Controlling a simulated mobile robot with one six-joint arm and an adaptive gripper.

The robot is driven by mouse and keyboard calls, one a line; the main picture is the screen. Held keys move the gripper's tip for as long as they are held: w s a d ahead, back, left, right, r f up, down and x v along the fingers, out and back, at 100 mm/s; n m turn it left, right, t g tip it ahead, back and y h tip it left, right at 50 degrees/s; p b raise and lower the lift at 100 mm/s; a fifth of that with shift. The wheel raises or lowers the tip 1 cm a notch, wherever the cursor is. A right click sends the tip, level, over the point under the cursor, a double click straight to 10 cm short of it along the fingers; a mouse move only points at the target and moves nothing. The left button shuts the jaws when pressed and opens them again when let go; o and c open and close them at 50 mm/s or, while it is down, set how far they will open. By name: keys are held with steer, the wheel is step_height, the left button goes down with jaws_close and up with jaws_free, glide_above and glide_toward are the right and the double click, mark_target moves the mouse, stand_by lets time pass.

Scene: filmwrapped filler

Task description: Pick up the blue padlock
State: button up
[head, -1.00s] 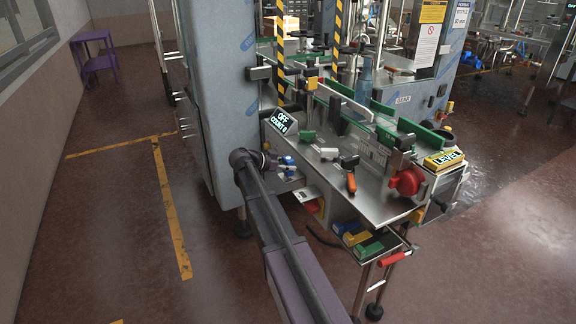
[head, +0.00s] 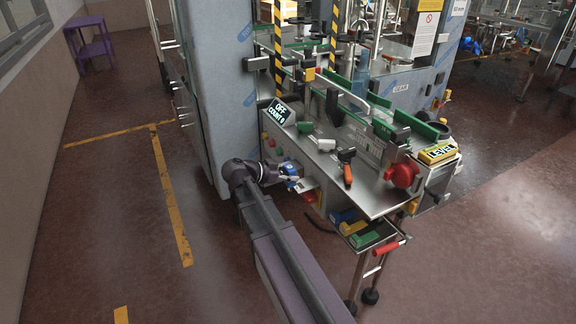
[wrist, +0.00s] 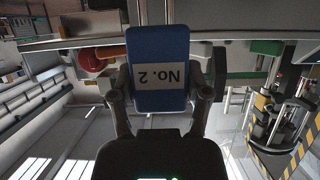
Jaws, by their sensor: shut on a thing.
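The blue padlock (wrist: 158,45), with a white label reading "No. 2" upside down, fills the upper middle of the wrist view. My gripper (wrist: 160,95) is shut on it, with one finger against each side. In the head view, the padlock (head: 290,170) is a small blue and white shape at the end of my gripper (head: 282,174), beside the front panel of the machine. Whether the padlock touches anything besides my fingers cannot be told.
The machine's steel top (head: 355,180) carries an orange-handled tool (head: 346,166) and a red knob (head: 402,175). Below it, a tray holds blue, yellow and green blocks (head: 363,239). A red button (wrist: 90,60) shows near the padlock. The floor at left is open.

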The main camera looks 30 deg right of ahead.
steer(key=shift+s+a+r, duration=0.1)
steer(key=shift+s+a, duration=0.15)
steer(key=shift+s, duration=0.4)
steer(key=shift+w, duration=0.1)
